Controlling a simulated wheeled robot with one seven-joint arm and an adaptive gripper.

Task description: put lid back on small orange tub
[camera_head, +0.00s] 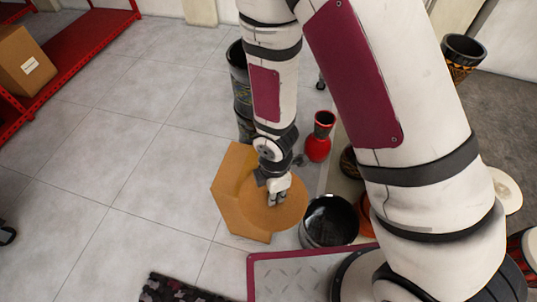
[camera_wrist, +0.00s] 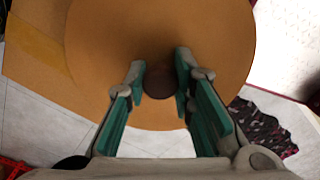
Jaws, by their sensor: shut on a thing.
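My gripper (camera_head: 273,196) points down and is shut on the dark knob (camera_wrist: 161,82) of a round orange lid (camera_head: 291,211). The knob sits between the green-lined fingers (camera_wrist: 160,66) in the wrist view. An orange, angular-sided piece (camera_head: 229,193), which looks like the tub, stands on the floor behind and left of the lid. The lid overlaps its right part in the head view and hides much of it. The piece also shows at the upper left of the wrist view (camera_wrist: 33,42). I cannot tell whether lid and tub touch.
A black bowl-like drum (camera_head: 329,221) stands close to the right of the lid. A red vase-shaped drum (camera_head: 319,137) and a tall dark drum (camera_head: 240,85) stand behind. A patterned dark mat (camera_head: 180,290) lies in front. The tiled floor to the left (camera_head: 110,170) is clear.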

